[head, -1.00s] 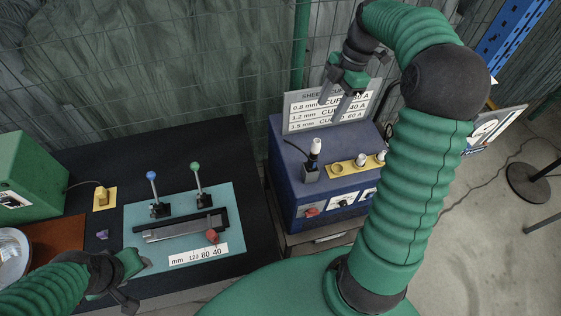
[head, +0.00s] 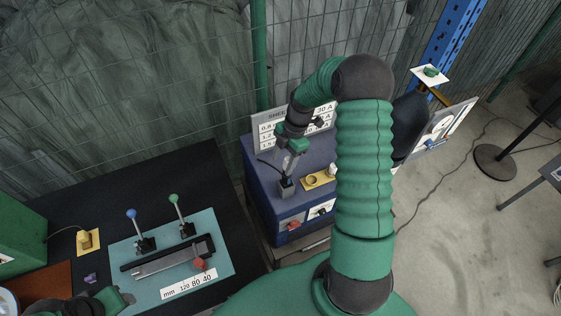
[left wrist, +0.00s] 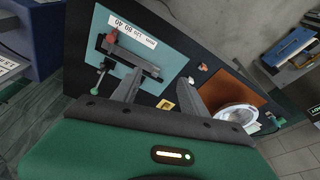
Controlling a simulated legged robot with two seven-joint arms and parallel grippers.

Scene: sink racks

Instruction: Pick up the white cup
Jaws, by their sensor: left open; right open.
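A small white cup-like piece (head: 332,170) stands on the yellow holder (head: 313,182) on top of the blue box, beside a dark ring. My right arm hides the rest of the holder. My right gripper (head: 291,163) is open, pointing down over the dark stand (head: 286,187) left of the holder. Its fingers cover the stand's upper part, so I cannot tell if they touch it or the white top there. My left gripper (head: 112,301) is open and empty at the black table's front edge; its parted fingers show in the left wrist view (left wrist: 158,95).
The blue box (head: 258,180) carries a label board (head: 268,133) at its back. On the black table (head: 75,190) lies a teal mat (head: 215,262) with two levers and a clamp bar. A round white dish (left wrist: 238,114) sits on an orange-brown mat. A wire fence stands behind.

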